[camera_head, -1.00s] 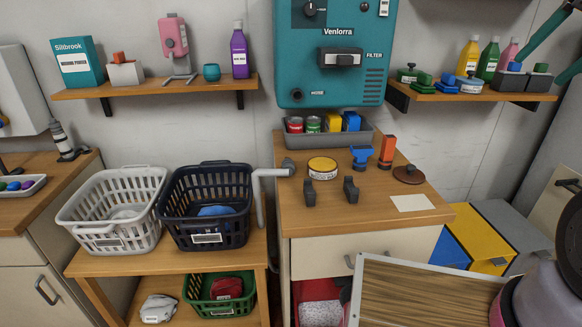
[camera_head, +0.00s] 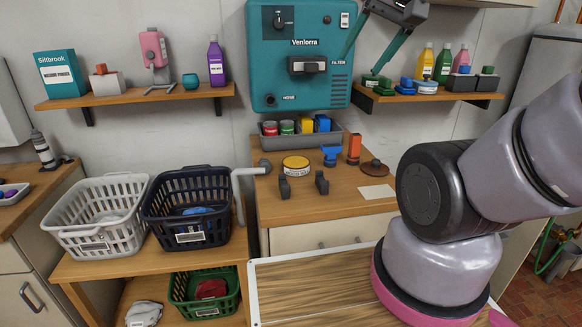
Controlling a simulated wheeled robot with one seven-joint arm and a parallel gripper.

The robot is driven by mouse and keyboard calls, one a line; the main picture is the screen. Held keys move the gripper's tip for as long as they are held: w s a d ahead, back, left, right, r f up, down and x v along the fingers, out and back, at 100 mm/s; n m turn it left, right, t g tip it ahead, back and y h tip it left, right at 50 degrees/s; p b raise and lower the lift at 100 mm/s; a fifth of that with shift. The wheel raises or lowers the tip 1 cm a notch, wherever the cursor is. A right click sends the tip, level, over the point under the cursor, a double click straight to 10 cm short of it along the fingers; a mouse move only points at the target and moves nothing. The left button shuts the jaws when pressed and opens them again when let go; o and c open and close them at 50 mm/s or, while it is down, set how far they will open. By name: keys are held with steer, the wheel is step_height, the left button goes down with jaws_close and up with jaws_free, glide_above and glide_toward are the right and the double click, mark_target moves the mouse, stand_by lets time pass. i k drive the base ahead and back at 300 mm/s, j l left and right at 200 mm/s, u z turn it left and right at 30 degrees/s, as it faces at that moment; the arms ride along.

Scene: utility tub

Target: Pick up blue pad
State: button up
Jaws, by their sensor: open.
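A small blue item, likely the blue pad (camera_head: 406,83), sits on the right wall shelf (camera_head: 440,98) among small green pieces (camera_head: 371,81) and a white-lidded tin (camera_head: 427,87). It is too small to make out its shape clearly. My gripper (camera_head: 359,65) hangs in front of the right shelf's left end, its two long teal fingers spread apart and pointing down-left. Nothing shows between them. The fingertips are left of the blue item; whether they touch anything on the shelf cannot be told.
Yellow (camera_head: 424,62), green and pink bottles and grey boxes (camera_head: 461,83) share the shelf. The teal machine (camera_head: 300,60) stands left of it. Below are a wooden counter (camera_head: 335,195) with a grey tray (camera_head: 268,141), and a dark basket (camera_head: 150,208) holding something blue.

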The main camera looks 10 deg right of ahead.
mark_target(405, 89)
steer(key=l, duration=0.6)
steer(key=i+l, duration=0.15)
steer(key=l, duration=1.05)
steer(key=i+l, duration=0.15)
steer(key=l, duration=0.5)
